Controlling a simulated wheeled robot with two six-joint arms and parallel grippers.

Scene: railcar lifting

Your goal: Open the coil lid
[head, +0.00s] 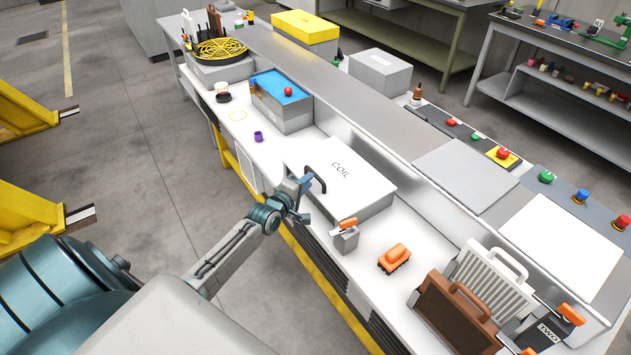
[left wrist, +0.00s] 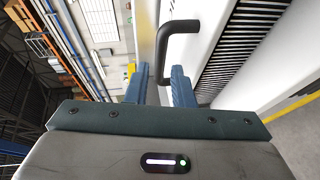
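The coil lid (head: 352,168) is a white flat lid marked COIL on a grey box on the workbench, and it lies closed. A black bar handle (head: 316,176) sits at its left front edge; it also shows in the left wrist view (left wrist: 163,45). My left gripper (head: 301,189) is at this handle. In the left wrist view its two blue fingers (left wrist: 160,88) are apart, with the lower end of the handle between or just beyond them. I cannot tell whether they touch it. My right gripper is not in view.
A grey box with a blue top and red knob (head: 288,91) stands behind the lid. An orange-handled switch (head: 346,232), an orange block (head: 394,257) and a brown panel (head: 455,312) stand in front. A raised metal shelf (head: 400,128) runs along the right.

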